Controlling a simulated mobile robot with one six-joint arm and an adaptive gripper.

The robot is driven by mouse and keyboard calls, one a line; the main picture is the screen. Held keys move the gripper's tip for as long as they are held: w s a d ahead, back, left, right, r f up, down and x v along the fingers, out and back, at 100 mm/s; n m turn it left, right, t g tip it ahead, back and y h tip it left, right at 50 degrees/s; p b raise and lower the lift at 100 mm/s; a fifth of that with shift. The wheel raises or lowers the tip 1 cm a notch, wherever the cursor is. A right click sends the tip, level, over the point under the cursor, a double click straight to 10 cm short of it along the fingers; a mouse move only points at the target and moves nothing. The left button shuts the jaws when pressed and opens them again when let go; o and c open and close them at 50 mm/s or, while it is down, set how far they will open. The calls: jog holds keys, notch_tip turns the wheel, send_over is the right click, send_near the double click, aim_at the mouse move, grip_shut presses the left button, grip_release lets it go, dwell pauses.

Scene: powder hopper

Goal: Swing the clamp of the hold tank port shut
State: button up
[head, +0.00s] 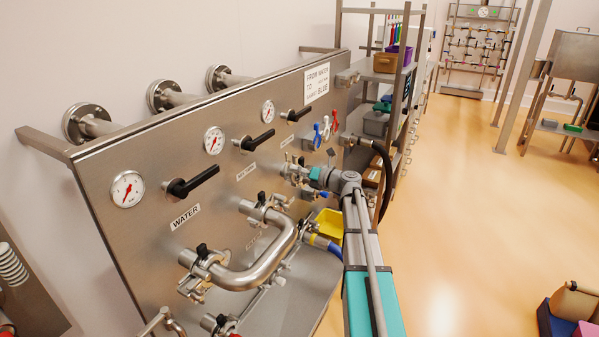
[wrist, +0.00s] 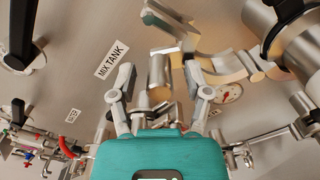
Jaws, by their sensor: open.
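My gripper (head: 308,176) is at the port row low on the panel in the head view, below the labels. In the wrist view its two grey fingers (wrist: 160,84) are spread apart with nothing held. A metal port stub (wrist: 158,74) stands between and beyond the fingers. Curved, beige-tinted metal pieces (wrist: 218,62) beside it look like part of an open clamp, but I cannot tell for sure. The MIX TANK label (wrist: 122,59) is close by. A smaller label (wrist: 73,115) is unreadable, and I cannot tell which port is the hold tank's.
A U-shaped pipe (head: 268,268) with clamps sticks out left of my arm. Black valve handles (head: 192,181) and gauges line the steel panel (head: 130,250). A yellow bin (head: 330,226) is below my gripper.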

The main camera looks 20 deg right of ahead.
grip_shut()
jog(key=d, duration=0.1)
jog(key=w+d+r+p, duration=0.1)
jog(key=w+d, duration=0.1)
jog(key=shift+r, duration=0.25)
dwell(0.4)
jog(key=shift+w, duration=0.1)
jog(key=shift+w+d+p, duration=0.3)
jog(key=shift+w+d, duration=0.9)
jog(key=shift+d, duration=0.25)
